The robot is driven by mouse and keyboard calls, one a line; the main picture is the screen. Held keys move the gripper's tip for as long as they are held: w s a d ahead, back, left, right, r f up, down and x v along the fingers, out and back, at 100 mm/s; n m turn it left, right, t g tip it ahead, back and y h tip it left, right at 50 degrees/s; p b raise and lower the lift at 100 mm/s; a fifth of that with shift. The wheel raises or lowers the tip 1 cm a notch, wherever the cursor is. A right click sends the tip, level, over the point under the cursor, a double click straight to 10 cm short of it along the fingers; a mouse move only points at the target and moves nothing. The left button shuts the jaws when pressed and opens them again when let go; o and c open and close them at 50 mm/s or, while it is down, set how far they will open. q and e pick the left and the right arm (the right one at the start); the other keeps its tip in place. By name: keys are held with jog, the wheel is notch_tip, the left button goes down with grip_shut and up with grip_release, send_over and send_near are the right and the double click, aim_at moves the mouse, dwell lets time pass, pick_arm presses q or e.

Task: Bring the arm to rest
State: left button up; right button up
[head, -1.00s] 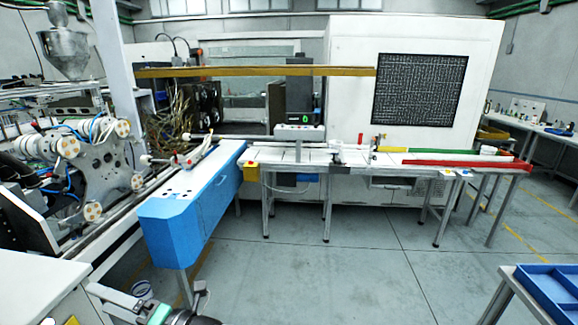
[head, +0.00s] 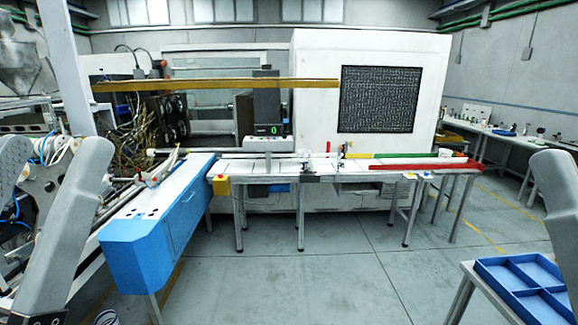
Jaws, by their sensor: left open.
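My left gripper (head: 50,165) is large and close at the left edge of the head view. Its grey fingers stand upright with a wide gap between them, and it is open with nothing seen in it. The lower part of the left arm is cut off by the frame. A similar grey part of mine rises at the right edge. I cannot make out the right gripper's jaws.
A blue-sided bench (head: 150,245) stands ahead to the left. A long white work line (head: 250,168) with a red rail (head: 425,165) runs across the middle. A blue divided tray (head: 525,258) is at the lower right. The grey floor between is clear.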

notch_tip(320, 180, up, 34)
jog(key=p, duration=3)
